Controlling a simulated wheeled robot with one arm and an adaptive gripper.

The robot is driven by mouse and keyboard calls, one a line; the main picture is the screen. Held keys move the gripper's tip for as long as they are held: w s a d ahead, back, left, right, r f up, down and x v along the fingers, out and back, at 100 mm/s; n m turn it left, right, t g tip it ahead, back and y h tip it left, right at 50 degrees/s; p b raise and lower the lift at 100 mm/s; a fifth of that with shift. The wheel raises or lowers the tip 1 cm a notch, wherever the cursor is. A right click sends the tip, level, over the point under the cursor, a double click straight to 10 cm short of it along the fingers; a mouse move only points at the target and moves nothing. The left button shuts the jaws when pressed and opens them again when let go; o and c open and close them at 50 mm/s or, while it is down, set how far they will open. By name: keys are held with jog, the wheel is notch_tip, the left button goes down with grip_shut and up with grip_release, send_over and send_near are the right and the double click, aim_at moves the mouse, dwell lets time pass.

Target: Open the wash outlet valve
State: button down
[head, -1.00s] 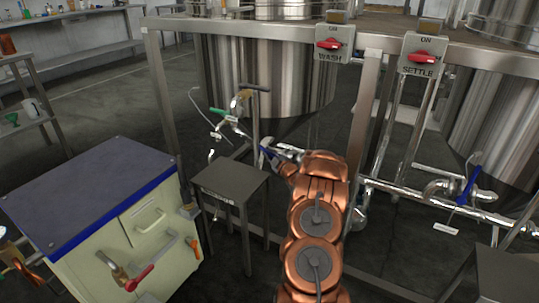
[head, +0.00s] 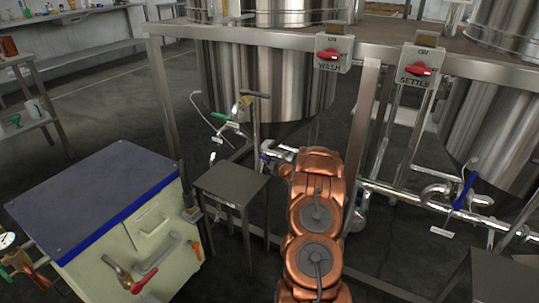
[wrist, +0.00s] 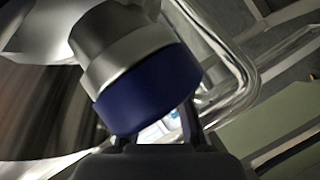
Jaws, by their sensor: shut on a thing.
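The wash tank (head: 275,75) is a steel vessel on a frame, behind a switch box labelled WASH (head: 331,55). Its outlet valve has a blue handle, of which only a small blue bit (head: 264,157) shows in the head view, below the tank. In the wrist view the handle's thick blue end (wrist: 150,90), with a steel band, fills the middle. My gripper (wrist: 155,134) is shut on the blue handle, its dark fingers partly hidden behind it. In the head view my copper arm hides most of the valve and pipe.
A grey stool (head: 232,184) stands just left of my arm. A cream cabinet with a blue-edged top (head: 95,195) is at lower left. A SETTLE switch box (head: 420,65) and another blue-handled valve (head: 464,190) are at right. Steel frame posts stand close by.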

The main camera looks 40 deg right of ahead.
jog(key=shift+f+g, duration=0.25)
jog(key=shift+g, duration=0.15)
jog(key=c, duration=1.1)
grip_release()
jog(key=shift+c, duration=0.2)
jog(key=v, duration=1.2)
